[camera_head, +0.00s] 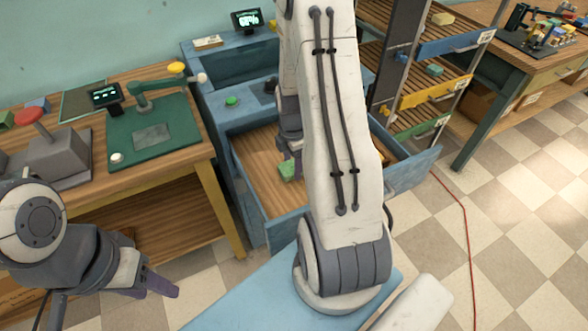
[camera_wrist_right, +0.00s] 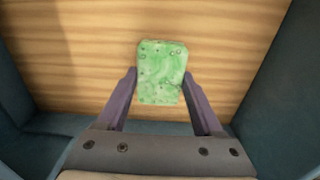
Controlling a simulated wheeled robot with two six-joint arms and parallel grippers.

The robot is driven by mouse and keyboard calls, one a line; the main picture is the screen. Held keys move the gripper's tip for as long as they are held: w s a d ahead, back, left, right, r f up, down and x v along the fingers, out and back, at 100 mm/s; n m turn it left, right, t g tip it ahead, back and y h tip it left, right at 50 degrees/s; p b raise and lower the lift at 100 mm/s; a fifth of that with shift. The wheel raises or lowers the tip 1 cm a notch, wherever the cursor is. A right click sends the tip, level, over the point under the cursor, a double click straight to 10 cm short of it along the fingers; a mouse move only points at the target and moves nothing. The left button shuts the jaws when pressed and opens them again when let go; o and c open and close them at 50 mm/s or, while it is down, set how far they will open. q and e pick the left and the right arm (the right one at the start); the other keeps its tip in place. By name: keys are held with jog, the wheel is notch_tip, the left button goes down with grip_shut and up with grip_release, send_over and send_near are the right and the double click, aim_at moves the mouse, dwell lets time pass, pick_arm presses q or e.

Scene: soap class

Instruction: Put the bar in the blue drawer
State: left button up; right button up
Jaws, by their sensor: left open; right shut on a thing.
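The bar is a green, marbled soap bar (camera_wrist_right: 160,72). In the right wrist view it sits between the two fingers of my right gripper (camera_wrist_right: 160,88), which is shut on it. In the head view the bar (camera_head: 287,170) shows over the wooden floor of the open blue drawer (camera_head: 267,205), with my right gripper (camera_head: 292,153) reaching down to it. I cannot tell whether the bar touches the drawer floor. My right arm hides much of the drawer. My left gripper (camera_head: 152,284) is open and empty at the lower left, apart from the drawer.
A wooden bench with a green mat (camera_head: 150,133) and a lever press stands at the left. A blue cabinet with a small display (camera_head: 247,20) is behind the drawer. A rack with a yellow-fronted tray (camera_head: 428,92) stands to the right. A red cable (camera_head: 466,235) lies on the tiled floor.

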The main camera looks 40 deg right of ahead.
aim_at(292, 166)
jog(key=shift+f, duration=1.45)
jog(key=shift+f, duration=0.2)
jog(key=o, duration=1.4)
jog(key=shift+o, duration=0.2)
jog(key=shift+r, duration=0.15)
